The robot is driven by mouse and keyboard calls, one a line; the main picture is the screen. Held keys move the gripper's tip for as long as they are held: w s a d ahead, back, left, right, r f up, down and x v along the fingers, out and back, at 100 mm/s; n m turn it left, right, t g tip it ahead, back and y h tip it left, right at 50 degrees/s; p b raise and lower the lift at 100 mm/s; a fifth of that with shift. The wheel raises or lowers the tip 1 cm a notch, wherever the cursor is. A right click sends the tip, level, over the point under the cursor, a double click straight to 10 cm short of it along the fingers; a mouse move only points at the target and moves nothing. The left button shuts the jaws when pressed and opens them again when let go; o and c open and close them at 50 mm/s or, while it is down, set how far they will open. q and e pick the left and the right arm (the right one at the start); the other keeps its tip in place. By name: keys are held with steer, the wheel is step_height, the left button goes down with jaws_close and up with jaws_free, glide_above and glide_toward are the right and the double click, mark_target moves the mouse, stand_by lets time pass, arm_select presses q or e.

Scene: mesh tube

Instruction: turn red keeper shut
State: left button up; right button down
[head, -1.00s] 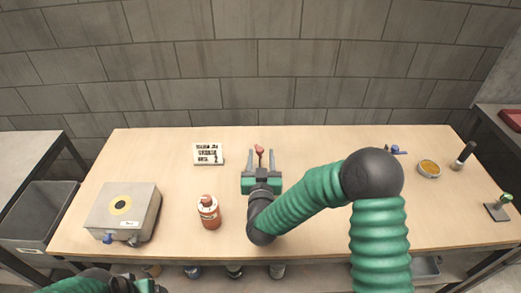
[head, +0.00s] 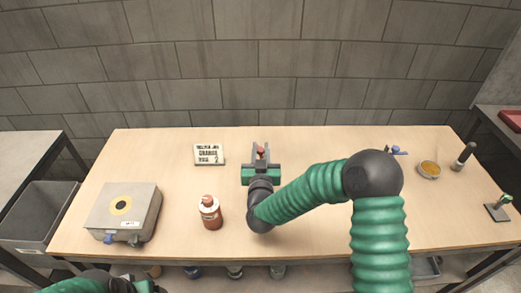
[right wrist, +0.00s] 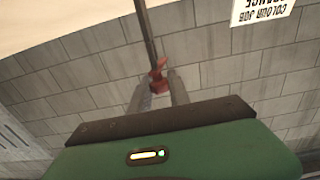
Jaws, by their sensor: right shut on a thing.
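The red keeper (head: 260,152) is a small red piece at the back middle of the table. My right gripper (head: 261,154) reaches over the table, with its two grey fingers shut on the keeper. In the right wrist view the keeper (right wrist: 158,86) shows between the fingertips (right wrist: 160,90), at the end of a dark rod (right wrist: 147,35). The fingers hide part of the keeper, and I cannot tell its exact turn. My left gripper (head: 142,286) only just shows at the bottom left edge, and its fingers are cut off.
On the wooden table (head: 330,150) stand a grey box (head: 145,215) with a yellow ring, a red-brown bottle (head: 211,214), and a lettered sign (head: 209,154). A yellow-topped tin (head: 429,169) and a dark-handled tool (head: 464,156) stand at right. A stone wall (head: 260,60) is behind.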

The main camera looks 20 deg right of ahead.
steer(key=shift+a+m+h, duration=0.1)
steer(key=shift+m+h, duration=0.2)
steer(key=shift+h, duration=0.2)
steer(key=m+g+h, duration=0.2)
steer(key=h, duration=0.1)
steer(key=c, duration=1.2)
jaws_free()
